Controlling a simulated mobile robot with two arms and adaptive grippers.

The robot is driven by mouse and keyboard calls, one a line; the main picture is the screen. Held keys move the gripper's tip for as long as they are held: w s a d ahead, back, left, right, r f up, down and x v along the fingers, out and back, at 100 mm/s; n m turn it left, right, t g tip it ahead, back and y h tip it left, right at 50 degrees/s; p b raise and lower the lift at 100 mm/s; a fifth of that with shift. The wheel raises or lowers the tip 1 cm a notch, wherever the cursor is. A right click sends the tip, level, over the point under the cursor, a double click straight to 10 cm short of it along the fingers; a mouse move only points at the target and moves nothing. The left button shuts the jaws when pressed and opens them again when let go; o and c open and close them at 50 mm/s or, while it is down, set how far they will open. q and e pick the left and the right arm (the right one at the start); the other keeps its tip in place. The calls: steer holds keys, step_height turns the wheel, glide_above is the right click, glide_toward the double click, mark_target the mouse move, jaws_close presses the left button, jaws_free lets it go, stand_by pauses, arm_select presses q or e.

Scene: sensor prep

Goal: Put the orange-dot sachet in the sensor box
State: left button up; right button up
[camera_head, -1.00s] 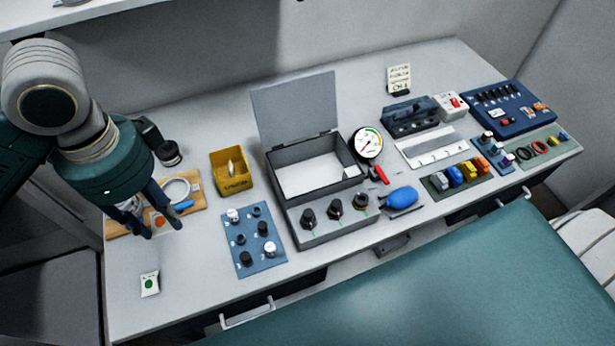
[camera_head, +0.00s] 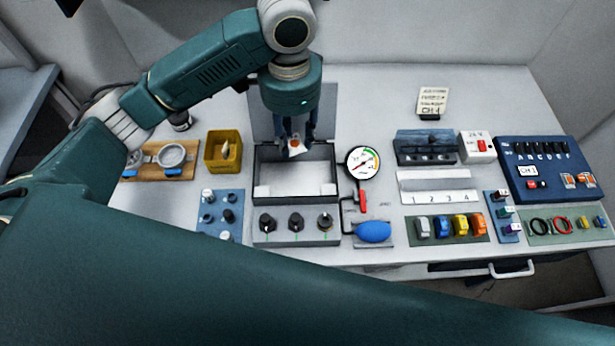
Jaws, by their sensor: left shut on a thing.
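The orange-dot sachet (camera_head: 295,147) is a small white packet with an orange dot. My left gripper (camera_head: 296,138) is shut on it and holds it over the back part of the open sensor box (camera_head: 331,192). The sensor box is grey with a pale inside, and its lid (camera_head: 263,125) stands raised behind, partly hidden by my gripper. Three dark knobs sit on the panel at its front. My right gripper is not in view; a large teal arm link of mine crosses the bottom.
A yellow bin (camera_head: 209,158) and a wooden board (camera_head: 148,160) with a round dish are left of the box. A pressure gauge (camera_head: 362,162), a red-handled valve (camera_head: 363,202) and a blue bulb (camera_head: 374,232) stand close on the right. A blue knob panel (camera_head: 236,198) lies front left.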

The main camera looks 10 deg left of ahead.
arm_select(q)
steer(key=p, duration=0.1)
glide_above(296, 184)
step_height(296, 184, down, 12)
steer(key=shift+s+r, duration=0.1)
steer(key=shift+f, duration=0.7)
step_height(296, 184, down, 4)
steer(key=shift+r+p, duration=0.2)
steer(key=shift+p, duration=0.15)
steer(key=o, duration=0.8)
steer(key=shift+f, duration=0.1)
